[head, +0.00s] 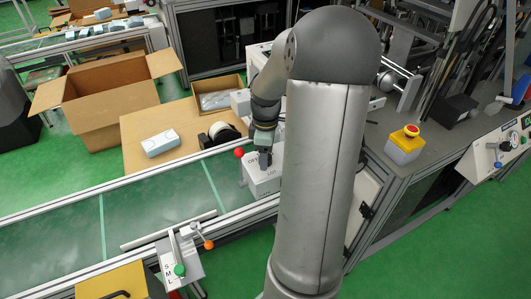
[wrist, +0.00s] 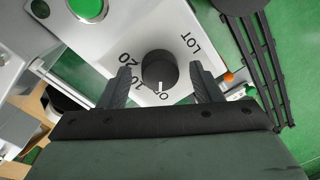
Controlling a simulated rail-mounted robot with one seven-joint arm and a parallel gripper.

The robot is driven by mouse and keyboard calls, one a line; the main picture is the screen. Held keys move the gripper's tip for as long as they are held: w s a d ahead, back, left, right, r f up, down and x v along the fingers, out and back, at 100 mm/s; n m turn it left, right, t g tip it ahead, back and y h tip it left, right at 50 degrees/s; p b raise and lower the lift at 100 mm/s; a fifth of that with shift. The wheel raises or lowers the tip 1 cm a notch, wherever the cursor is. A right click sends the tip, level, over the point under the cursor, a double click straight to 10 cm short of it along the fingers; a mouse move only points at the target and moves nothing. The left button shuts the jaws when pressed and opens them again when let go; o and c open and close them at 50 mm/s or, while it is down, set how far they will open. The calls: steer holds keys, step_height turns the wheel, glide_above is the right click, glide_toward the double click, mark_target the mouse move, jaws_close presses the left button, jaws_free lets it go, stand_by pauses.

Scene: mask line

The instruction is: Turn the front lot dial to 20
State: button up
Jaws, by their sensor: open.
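The lot dial is a round black knob (wrist: 158,70) on a pale panel (wrist: 185,20) printed LOT, with 20, 10 and a partly covered mark around it. A small white pointer line on the knob's near side faces the partly covered mark, past the 10 and away from the 20. My gripper (wrist: 160,72) is open, with one finger on each side of the knob; I cannot tell whether either touches it. In the head view my gripper (head: 263,158) points down at a white box (head: 266,184) beside the conveyor; the knob is hidden there.
A green button (wrist: 88,8) sits on the same panel. In the head view, a red ball knob (head: 239,153) stands beside the white box. A second control box (head: 180,268) with a green button and an orange ball lever (head: 208,244) is at the front. The conveyor belt (head: 150,205) is clear.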

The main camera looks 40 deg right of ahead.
steer(key=c, duration=1)
steer(key=shift+m, duration=0.3)
steer(key=m, duration=0.4)
steer(key=shift+m, duration=0.3)
steer(key=m+b, duration=0.1)
steer(key=m, duration=0.3)
steer(key=shift+m, duration=0.3)
steer(key=m, duration=0.5)
steer(key=shift+t+b, duration=0.3)
steer(key=shift+t, duration=0.1)
steer(key=shift+s+m, duration=0.1)
steer(key=shift+m, duration=2.4)
